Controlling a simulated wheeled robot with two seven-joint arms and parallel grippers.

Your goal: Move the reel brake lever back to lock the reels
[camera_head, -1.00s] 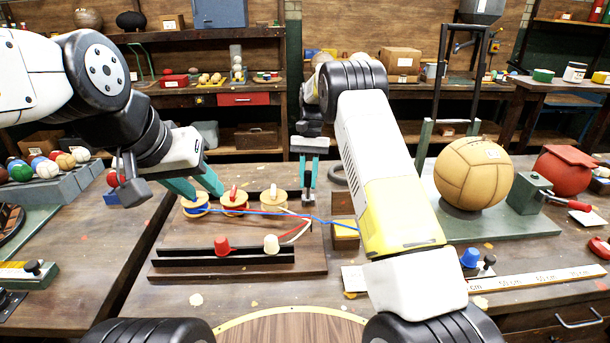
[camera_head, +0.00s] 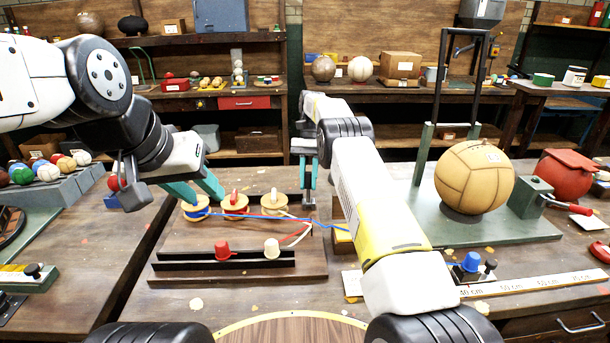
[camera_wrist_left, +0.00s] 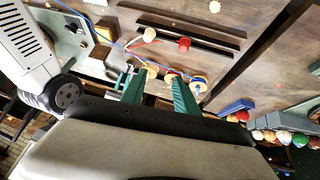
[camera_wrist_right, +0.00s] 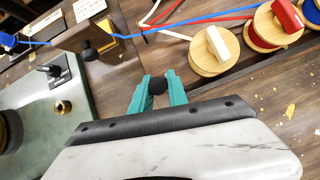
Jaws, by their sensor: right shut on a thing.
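The reel board (camera_head: 190,268) carries a blue reel (camera_head: 196,208), a red reel (camera_head: 236,204) and a white reel (camera_head: 273,203) along its back. My right gripper (camera_head: 307,195) is at the board's back right corner, beside the white reel. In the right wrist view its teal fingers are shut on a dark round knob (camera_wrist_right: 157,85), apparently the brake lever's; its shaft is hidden. My left gripper (camera_head: 205,188) hangs above the blue reel; in the left wrist view its fingers (camera_wrist_left: 158,90) are apart with nothing gripped.
Blue, red and white threads run from the reels, the blue one past a wooden block (camera_wrist_right: 110,50) towards a blue peg (camera_head: 470,262). A green stand with a ball (camera_head: 475,180) is to the right.

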